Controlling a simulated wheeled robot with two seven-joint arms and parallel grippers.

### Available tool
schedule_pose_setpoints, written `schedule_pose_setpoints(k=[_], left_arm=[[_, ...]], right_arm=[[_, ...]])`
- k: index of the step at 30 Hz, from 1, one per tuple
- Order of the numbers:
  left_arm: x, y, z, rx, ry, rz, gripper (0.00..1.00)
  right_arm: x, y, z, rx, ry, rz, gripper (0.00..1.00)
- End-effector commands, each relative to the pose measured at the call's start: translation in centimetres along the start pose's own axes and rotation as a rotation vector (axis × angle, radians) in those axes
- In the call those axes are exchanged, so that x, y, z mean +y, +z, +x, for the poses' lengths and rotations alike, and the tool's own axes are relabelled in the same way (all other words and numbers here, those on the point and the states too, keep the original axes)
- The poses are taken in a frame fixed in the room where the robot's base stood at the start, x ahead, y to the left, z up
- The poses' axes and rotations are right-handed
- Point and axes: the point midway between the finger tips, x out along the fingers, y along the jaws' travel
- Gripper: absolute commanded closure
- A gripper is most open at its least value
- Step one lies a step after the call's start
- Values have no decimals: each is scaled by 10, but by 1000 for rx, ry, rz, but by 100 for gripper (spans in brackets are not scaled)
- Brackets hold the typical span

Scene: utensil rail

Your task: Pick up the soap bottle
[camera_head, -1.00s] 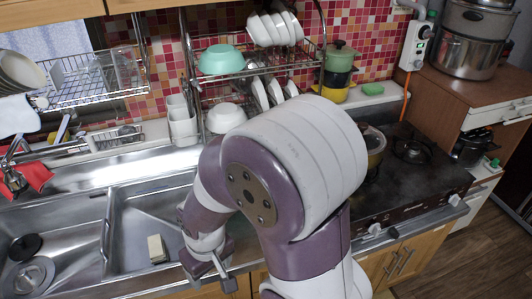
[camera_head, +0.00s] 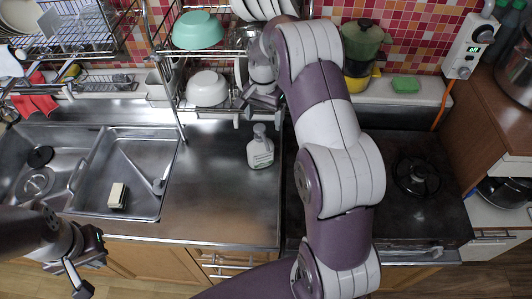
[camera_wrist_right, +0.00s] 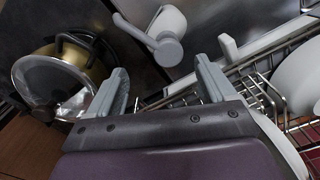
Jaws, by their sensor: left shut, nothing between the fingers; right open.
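The soap bottle (camera_head: 260,152) is white with a pump top and a label. It stands upright on the steel counter, left of the stove. In the right wrist view its pump head (camera_wrist_right: 166,48) shows beyond the fingers, roughly between them. My right gripper (camera_head: 258,115) is open and empty, just behind and above the bottle, close to the dish rack; its two spread fingers also show in the wrist view (camera_wrist_right: 160,82). My left gripper (camera_head: 72,277) is shut and empty at the lower left, in front of the sink.
The dish rack (camera_head: 205,108) with bowls and plates stands behind the bottle. A pot with a glass lid (camera_wrist_right: 50,85) shows in the wrist view. The sink (camera_head: 125,150) is to the left, the stove (camera_head: 418,200) to the right. The counter left of the bottle is clear.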

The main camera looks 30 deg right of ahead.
Motion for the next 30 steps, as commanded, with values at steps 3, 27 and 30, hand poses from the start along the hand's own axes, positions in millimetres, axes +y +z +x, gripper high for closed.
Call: schedule_pose_setpoints(k=[3, 27, 30], left_arm=[[0, -2, -12, 4, 0, -1, 100], [0, -5, -37, 3, 0, 0, 100], [0, -5, -37, 3, 0, 0, 100]], right_arm=[[-1, 0, 15, 1, -1, -2, 17], [4, -5, 77, 3, -3, -2, 72], [4, -5, 77, 2, -2, -2, 100]])
